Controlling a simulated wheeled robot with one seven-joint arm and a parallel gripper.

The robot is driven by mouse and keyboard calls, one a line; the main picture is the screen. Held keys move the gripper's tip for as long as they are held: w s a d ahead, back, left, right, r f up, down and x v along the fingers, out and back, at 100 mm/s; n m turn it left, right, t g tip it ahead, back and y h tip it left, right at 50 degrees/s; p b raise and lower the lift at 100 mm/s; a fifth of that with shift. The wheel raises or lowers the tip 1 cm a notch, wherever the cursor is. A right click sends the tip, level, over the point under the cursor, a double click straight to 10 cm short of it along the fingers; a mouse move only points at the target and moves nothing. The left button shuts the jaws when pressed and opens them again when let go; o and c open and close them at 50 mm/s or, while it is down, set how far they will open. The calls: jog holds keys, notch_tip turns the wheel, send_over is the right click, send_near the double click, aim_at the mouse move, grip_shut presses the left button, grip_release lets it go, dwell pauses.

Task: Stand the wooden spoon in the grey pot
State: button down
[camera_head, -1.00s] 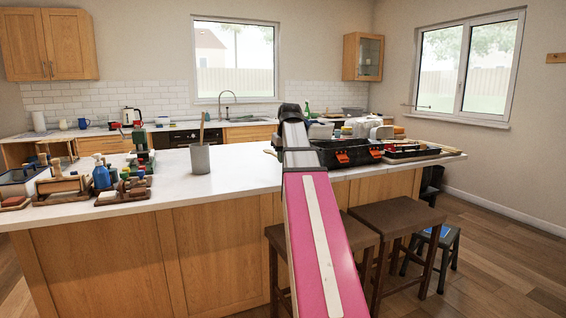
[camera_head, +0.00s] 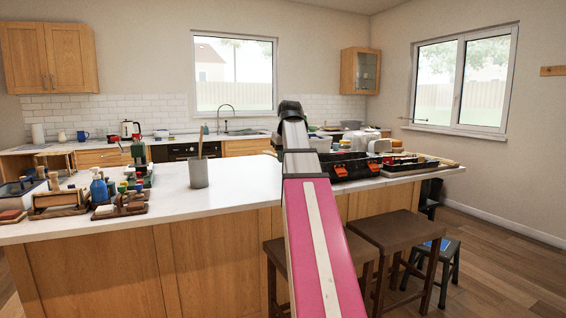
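The grey pot (camera_head: 198,174) is a plain cylinder standing upright on the white island counter, left of my arm. A thin wooden handle (camera_head: 200,143) rises nearly upright from its mouth. The handle's lower end is hidden inside the pot, so I cannot tell whether it is the wooden spoon. No other clear wooden spoon shows. My pink and silver arm reaches up the middle of the view, to the right of the pot. My gripper does not show; I cannot see its fingers or anything in them.
Wooden tools and a blue bottle (camera_head: 98,188) crowd the counter's left end. A black toolbox (camera_head: 345,165) with orange latches stands right of my arm. Brown stools (camera_head: 398,232) stand before the island. The white counter (camera_head: 240,186) is bare around the pot.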

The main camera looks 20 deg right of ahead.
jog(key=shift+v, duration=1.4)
